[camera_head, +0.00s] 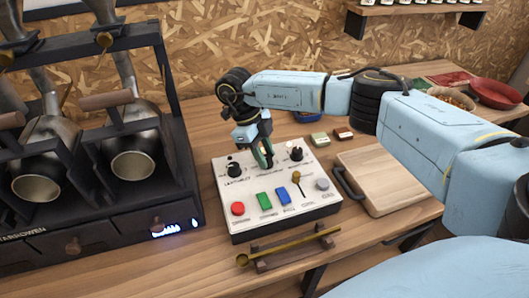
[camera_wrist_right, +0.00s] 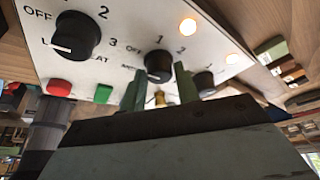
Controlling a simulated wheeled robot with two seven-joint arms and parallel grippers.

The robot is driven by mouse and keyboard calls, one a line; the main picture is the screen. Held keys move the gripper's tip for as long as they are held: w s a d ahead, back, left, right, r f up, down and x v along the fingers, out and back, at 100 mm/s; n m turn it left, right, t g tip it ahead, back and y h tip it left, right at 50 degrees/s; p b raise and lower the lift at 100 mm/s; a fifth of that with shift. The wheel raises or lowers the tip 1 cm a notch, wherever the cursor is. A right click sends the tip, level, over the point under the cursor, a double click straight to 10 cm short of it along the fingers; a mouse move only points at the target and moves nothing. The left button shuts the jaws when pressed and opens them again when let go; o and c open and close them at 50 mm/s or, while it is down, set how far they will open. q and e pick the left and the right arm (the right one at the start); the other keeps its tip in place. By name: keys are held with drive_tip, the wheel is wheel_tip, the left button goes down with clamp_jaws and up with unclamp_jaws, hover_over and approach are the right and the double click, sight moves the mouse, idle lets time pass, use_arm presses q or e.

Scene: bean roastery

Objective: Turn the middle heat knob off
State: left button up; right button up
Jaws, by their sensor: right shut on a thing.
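The white control panel (camera_head: 222,195) lies on the wooden counter. My right gripper (camera_head: 263,157) reaches down over its middle and hides the middle knob in the head view. In the right wrist view, the black middle knob (camera_wrist_right: 159,60) sits between the two green fingertips (camera_wrist_right: 160,88), which are shut on it. A pale mark shows on its lower side; I cannot tell its exact setting. The lamp (camera_wrist_right: 188,27) above it glows orange. The left knob (camera_head: 235,170) and right knob (camera_head: 296,154) stand free on either side. My left gripper is out of view.
Red (camera_head: 238,208), green (camera_head: 265,200) and blue (camera_head: 283,195) buttons, a small brass lever (camera_head: 297,180) and a grey knob (camera_head: 322,184) line the panel's front. A dark roaster (camera_head: 90,240) stands left, a wooden board (camera_head: 385,180) right. A brass scoop (camera_head: 285,247) lies in front.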

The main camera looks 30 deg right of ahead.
drive_tip(key=o, duration=1)
drive_tip(key=shift+c, duration=0.2)
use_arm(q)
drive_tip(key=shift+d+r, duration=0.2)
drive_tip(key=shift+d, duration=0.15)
use_arm(e)
drive_tip(key=v, duration=1.3)
drive_tip(key=shift+w+r, duration=0.1)
drive_tip(key=shift+r, duration=0.05)
